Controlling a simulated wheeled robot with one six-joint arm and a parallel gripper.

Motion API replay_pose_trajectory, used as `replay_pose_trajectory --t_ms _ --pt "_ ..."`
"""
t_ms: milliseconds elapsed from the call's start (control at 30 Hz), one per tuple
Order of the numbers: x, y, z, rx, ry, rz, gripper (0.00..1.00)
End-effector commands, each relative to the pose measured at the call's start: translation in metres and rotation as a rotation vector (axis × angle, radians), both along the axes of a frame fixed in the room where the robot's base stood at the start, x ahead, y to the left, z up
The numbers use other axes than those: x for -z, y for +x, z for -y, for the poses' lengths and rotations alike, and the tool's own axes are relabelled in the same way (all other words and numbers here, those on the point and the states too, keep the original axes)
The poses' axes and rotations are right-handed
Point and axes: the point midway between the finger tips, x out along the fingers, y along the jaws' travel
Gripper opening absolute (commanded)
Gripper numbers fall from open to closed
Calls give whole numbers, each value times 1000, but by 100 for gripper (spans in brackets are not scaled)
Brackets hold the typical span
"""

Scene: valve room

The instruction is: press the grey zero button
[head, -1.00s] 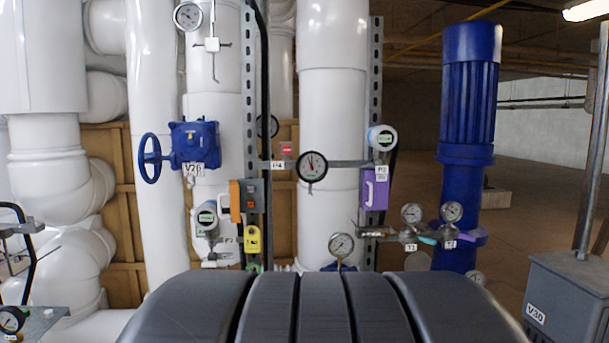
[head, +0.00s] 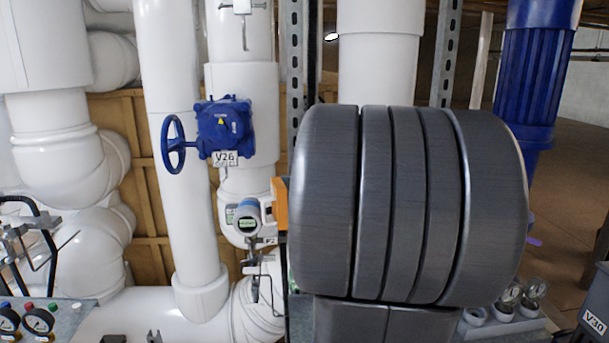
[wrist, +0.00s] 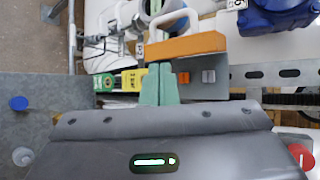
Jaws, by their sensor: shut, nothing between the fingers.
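In the wrist view a grey box beside an orange block (wrist: 185,46) carries a pale grey square button (wrist: 208,77) and an orange-red button (wrist: 183,77). I take the pale one for the grey zero button; no lettering is readable. My gripper (wrist: 165,84) shows as two pale green fingertips, shut together with nothing between them. The tips lie left of both buttons in the picture, nearer the orange-red one. I cannot tell whether they touch the box. In the head view my arm hides the box and gripper; only an edge of the orange block (head: 280,204) shows.
A yellow tag (wrist: 131,80) and a green part (wrist: 103,82) sit left of the fingertips. A slotted metal strut (wrist: 285,73) runs to the right. The blue valve V26 (head: 224,127) and a transmitter (head: 247,218) are close by. A red round part (wrist: 302,156) is at lower right.

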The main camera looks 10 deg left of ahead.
Motion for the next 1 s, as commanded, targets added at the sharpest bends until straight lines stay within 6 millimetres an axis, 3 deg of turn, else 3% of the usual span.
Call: replay_pose_trajectory --t_ms 133,633,1000 --pt "-12 6 -4 4 31 -1 0" --pt "-13 12 -6 3 33 -2 0" --pt "-14 58 -20 3 32 -2 0"
